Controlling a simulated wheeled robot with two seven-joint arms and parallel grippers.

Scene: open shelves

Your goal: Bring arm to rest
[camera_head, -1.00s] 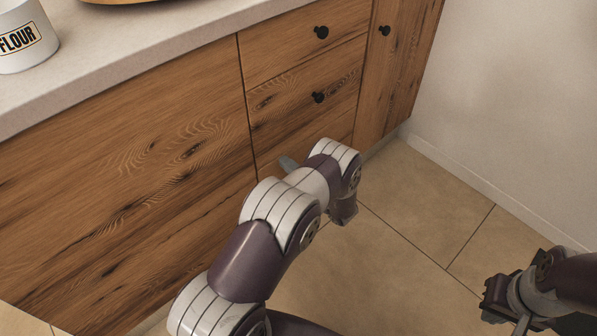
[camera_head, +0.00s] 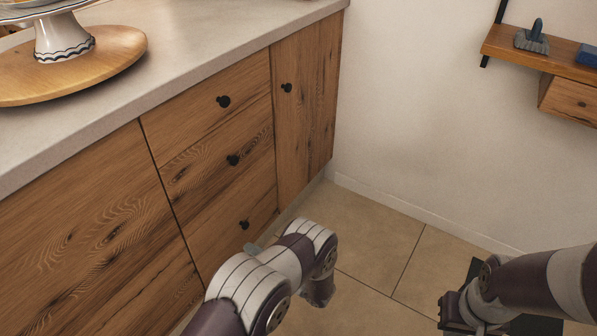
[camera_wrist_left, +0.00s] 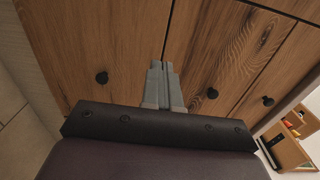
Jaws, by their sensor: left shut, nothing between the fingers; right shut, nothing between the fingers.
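My left arm reaches in from the bottom of the head view. My right arm enters from the right of the head view. Its right gripper (camera_head: 458,318) hangs low above the floor, shut and empty; its fingertips are hard to make out at the bottom edge.
A wooden cabinet (camera_head: 215,140) with black knobs and a pale countertop (camera_head: 200,50) runs along the left. A round wooden board (camera_head: 120,65) carries a white stand (camera_head: 63,38). A wall shelf (camera_head: 530,50) hangs upper right. Tiled floor (camera_head: 375,235) is clear between the arms.

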